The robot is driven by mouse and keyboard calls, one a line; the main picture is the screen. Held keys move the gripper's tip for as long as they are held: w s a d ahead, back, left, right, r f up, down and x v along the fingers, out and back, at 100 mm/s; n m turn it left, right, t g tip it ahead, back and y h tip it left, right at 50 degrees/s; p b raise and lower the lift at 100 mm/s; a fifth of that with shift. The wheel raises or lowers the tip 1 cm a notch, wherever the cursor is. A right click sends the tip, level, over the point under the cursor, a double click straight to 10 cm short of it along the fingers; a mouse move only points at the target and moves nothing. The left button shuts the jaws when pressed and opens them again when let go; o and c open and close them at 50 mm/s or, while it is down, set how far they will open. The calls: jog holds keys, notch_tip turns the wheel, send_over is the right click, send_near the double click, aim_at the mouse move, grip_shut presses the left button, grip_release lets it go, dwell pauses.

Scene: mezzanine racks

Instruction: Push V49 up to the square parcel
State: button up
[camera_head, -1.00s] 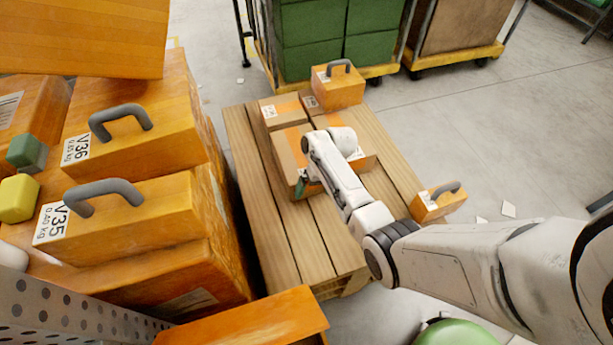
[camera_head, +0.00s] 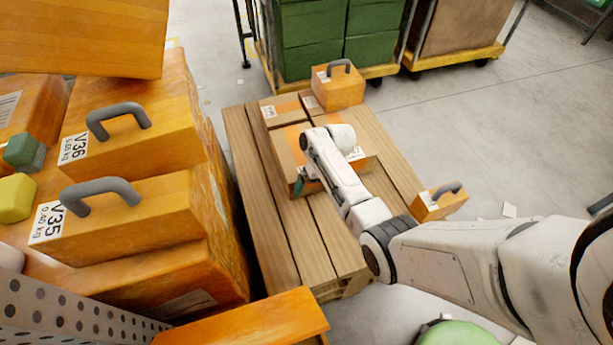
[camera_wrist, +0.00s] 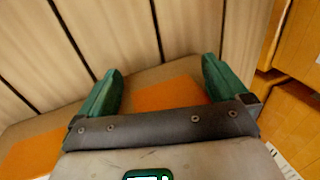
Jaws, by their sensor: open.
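I cannot read a V49 label in either view. In the head view, cardboard parcels with orange tape lie together on a wooden pallet (camera_head: 285,250): a larger one (camera_head: 284,152) partly behind my arm, and a smaller one (camera_head: 283,108) behind it. Which is the square parcel I cannot tell. My gripper (camera_wrist: 158,72) is open, its green fingers pointing over the pallet slats. In the wrist view a cardboard face with an orange band (camera_wrist: 165,96) shows between and behind the fingers; contact is unclear. In the head view my wrist hides much of the larger parcel.
Orange handled boxes stand at the pallet's back (camera_head: 338,90) and right (camera_head: 438,202). Handled boxes V36 (camera_head: 150,140) and V35 (camera_head: 150,215) are stacked at left. Carts with green crates (camera_head: 345,35) stand behind. The pallet's left and front slats are bare.

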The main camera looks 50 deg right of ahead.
jog(key=shift+w+d+b, duration=0.45)
jog(key=shift+w+b, duration=0.05)
jog(key=shift+w, duration=0.15)
dwell(0.7)
jog(key=shift+s, duration=0.1)
jog(key=shift+s+a+r+p, duration=0.15)
jog(key=shift+s+a+p, duration=0.3)
jog(key=shift+p, duration=0.4)
jog(key=shift+s+a+p, duration=0.45)
jog(key=shift+s+p, duration=0.35)
notch_tip(320, 180, up, 13)
jog(key=p, duration=1.2)
jog(key=shift+p, duration=0.35)
